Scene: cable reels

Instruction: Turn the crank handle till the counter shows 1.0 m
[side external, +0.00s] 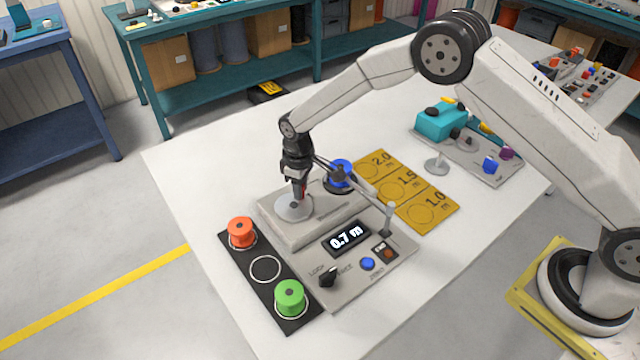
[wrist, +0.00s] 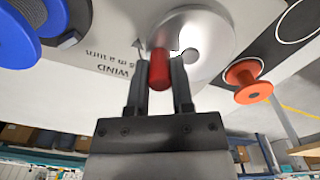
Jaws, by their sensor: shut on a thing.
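A blue reel (side external: 341,171) sits on the machine just right of my gripper.
An orange reel (side external: 242,232) and a green reel (side external: 290,297) stand on a black mat (side external: 259,292), with an empty ring between them. Yellow cards (side external: 401,189) lie behind.

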